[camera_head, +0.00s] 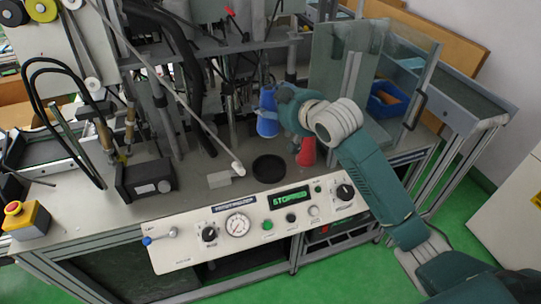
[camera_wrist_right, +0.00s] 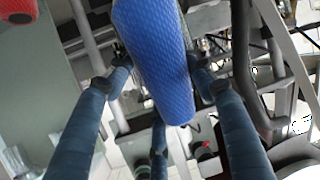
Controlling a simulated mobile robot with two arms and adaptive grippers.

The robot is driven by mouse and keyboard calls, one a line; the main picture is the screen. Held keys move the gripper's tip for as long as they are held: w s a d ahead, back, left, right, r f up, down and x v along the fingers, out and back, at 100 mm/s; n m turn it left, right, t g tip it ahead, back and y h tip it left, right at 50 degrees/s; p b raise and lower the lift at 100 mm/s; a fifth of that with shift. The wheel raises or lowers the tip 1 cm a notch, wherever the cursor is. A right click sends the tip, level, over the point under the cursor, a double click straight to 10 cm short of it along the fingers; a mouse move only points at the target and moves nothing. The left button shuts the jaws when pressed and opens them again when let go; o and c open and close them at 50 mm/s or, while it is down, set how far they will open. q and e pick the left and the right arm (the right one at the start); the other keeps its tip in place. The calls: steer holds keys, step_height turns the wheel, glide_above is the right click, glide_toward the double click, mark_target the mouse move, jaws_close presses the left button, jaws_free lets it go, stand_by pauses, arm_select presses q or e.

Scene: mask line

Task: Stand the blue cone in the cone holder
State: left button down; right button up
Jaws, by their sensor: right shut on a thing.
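The blue cone (camera_head: 267,124) is held up in the head view, above and behind a round black dish (camera_head: 269,168) that looks like the cone holder. My right gripper (camera_head: 275,108) is shut on the cone. In the right wrist view the blue textured cone (camera_wrist_right: 158,65) lies between the fingers of my right gripper (camera_wrist_right: 160,82), its rounded end toward the lower middle. The cone is apart from the dish. The dish looks empty. The cone's upper part is partly hidden by the gripper. My left gripper is not in view.
A red cone (camera_head: 306,152) stands right of the dish, close under my right arm. A grey block (camera_head: 219,180) and a white-tipped rod (camera_head: 238,168) are left of the dish. The control panel (camera_head: 250,222) runs along the front. A clear guard (camera_head: 345,70) stands at right.

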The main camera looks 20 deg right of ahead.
steer(key=shift+f+p, duration=0.85)
steer(key=shift+f, duration=7.35)
steer(key=o, duration=1.3)
steer(key=shift+o, duration=0.2)
steer(key=shift+s+d, duration=0.1)
steer(key=shift+s, duration=0.25)
steer(key=b+v, duration=0.1)
steer(key=v, duration=1)
steer(key=shift+r, duration=0.25)
steer(key=shift+s, duration=0.1)
